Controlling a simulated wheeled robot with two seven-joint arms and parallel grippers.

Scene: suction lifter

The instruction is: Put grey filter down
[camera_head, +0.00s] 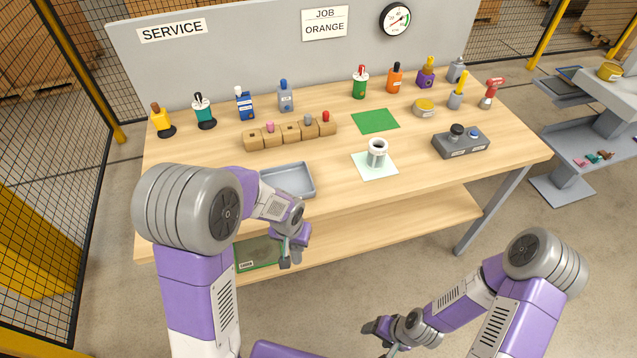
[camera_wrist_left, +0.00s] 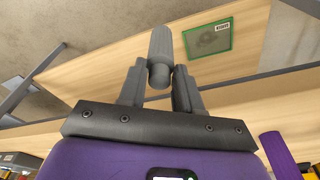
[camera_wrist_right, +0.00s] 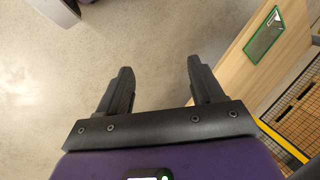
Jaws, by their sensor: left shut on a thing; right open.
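The grey filter, a dark grey cylinder (camera_wrist_left: 160,52), is between the fingers of my left gripper (camera_wrist_left: 158,85) in the left wrist view. My left gripper is shut on it. In the head view my left gripper (camera_head: 287,258) hangs in front of the table's front edge, below the tabletop and beside a green-edged bin or mat (camera_head: 256,254) on the lower shelf. That green-edged thing (camera_wrist_left: 208,38) also shows in the left wrist view, apart from the filter. My right gripper (camera_wrist_right: 158,85) is open and empty over the floor, right of centre in the head view (camera_head: 375,335).
On the tabletop (camera_head: 220,170) stand a grey tray (camera_head: 290,181), a metal cup (camera_head: 377,152) on a pale mat, a green mat (camera_head: 376,121), a wooden rack (camera_head: 290,132) and a grey box (camera_head: 460,144). Several bottles line the back. The lower shelf (camera_head: 400,220) is clear towards the right.

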